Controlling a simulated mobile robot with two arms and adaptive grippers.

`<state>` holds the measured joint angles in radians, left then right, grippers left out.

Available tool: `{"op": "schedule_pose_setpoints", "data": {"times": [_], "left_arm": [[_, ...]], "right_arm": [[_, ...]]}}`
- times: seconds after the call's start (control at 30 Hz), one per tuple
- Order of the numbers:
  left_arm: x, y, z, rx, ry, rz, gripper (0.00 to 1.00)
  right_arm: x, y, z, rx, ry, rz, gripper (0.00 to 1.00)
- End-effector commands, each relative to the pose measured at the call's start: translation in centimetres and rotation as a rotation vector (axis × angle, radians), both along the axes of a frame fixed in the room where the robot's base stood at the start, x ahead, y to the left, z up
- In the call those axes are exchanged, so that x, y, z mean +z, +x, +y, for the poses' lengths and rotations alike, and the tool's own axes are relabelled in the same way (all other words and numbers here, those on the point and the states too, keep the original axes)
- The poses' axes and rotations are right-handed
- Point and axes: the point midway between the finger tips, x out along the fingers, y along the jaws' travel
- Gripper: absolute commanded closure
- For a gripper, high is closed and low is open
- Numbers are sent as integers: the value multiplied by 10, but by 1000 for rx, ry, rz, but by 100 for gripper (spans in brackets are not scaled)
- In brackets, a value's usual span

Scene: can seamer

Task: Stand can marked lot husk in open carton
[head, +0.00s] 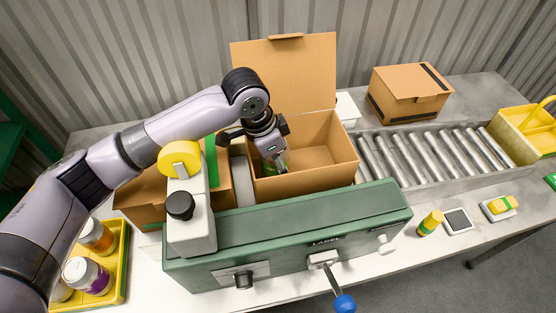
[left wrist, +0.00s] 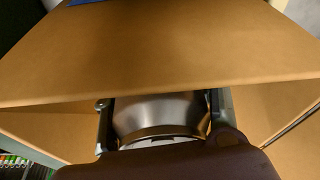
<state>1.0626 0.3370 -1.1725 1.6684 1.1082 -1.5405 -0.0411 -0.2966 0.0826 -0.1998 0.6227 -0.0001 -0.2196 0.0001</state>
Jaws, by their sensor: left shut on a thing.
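The open carton (head: 318,178) stands behind the green machine, its lid flap raised at the back. My left gripper (head: 272,163) reaches down into its left part and is shut on a can. In the left wrist view the metal can (left wrist: 157,112) sits between the two fingers (left wrist: 160,120), with a brown cardboard wall (left wrist: 160,50) close in front. In the head view the can is mostly hidden by the gripper; a green patch shows below it. I cannot read its lot mark, nor tell whether it touches the carton floor. My right gripper is not in view.
A green machine (head: 290,235) with a blue-knobbed lever (head: 344,303) lies in front. Another carton (head: 140,190) is at left, a closed carton (head: 408,92) behind the roller conveyor (head: 425,155). A yellow crate (head: 520,135) is at right.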

Motion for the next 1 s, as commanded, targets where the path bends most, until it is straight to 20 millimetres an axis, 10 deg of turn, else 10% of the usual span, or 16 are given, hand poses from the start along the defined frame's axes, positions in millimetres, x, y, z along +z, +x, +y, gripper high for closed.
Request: {"op": "schedule_pose_setpoints", "data": {"times": [0.4, 0.43, 1.0], "left_arm": [[-12, 0, 0, 0, -1, -1, 88], [-14, 0, 0, 0, 0, 0, 46], [-13, 0, 0, -1, 0, -1, 27]], "right_arm": [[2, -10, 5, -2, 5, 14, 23], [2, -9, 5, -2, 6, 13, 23], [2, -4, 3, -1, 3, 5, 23]]}}
